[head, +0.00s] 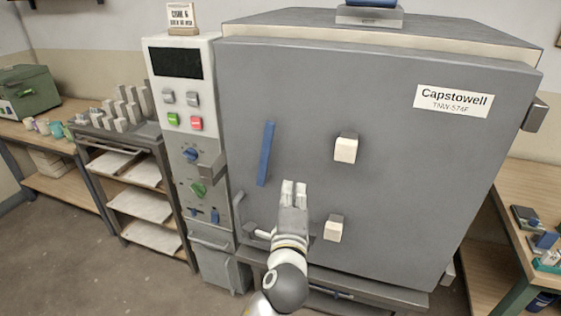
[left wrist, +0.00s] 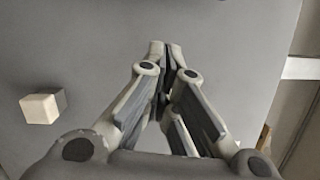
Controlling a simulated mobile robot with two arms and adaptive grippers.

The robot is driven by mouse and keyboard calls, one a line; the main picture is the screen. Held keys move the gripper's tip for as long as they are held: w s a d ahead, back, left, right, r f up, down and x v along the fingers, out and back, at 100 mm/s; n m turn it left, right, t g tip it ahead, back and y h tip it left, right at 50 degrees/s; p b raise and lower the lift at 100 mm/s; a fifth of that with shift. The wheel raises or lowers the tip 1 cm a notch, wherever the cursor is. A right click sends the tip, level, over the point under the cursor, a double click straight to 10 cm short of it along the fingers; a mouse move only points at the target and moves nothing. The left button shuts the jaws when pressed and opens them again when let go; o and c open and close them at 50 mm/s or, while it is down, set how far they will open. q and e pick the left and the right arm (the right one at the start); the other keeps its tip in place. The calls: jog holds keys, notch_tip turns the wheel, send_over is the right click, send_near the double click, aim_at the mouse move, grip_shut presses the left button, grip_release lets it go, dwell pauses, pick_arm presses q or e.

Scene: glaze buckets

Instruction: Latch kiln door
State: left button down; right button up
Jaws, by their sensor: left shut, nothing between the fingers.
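The kiln door (head: 390,110) is a large grey panel that looks closed or nearly closed; I cannot tell if a gap is left. A blue bar handle (head: 266,153) is upright on its left part. A grey bracket (head: 212,169) sits beside the door's left edge, on the control column; whether it is the latch is unclear. My left gripper (head: 294,186) is shut and empty, in front of the lower door, right of and below the handle. In the left wrist view its closed fingertips (left wrist: 164,48) point at plain grey surface; contact is unclear.
Two pale plugs stick out of the door, an upper one (head: 345,149) and a lower one (head: 333,229). The control column (head: 185,100) stands left of the door. A shelf rack (head: 137,205) is further left, and a workbench (head: 515,180) is at right.

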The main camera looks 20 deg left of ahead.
aim_at(265, 156)
pick_arm(q)
jog(key=p+x, duration=0.2)
jog(key=x, duration=0.8)
jog(key=shift+w+r, duration=0.1)
jog(key=shift+r, duration=0.05)
jog(key=a+p, duration=0.2)
jog(key=a, duration=0.2)
jog(key=shift+r, duration=0.2)
jog(key=shift+r, duration=0.1)
jog(key=shift+a+r+n+p, duration=0.15)
jog(key=shift+a+n+p, duration=0.1)
jog(key=shift+n+p, duration=0.2)
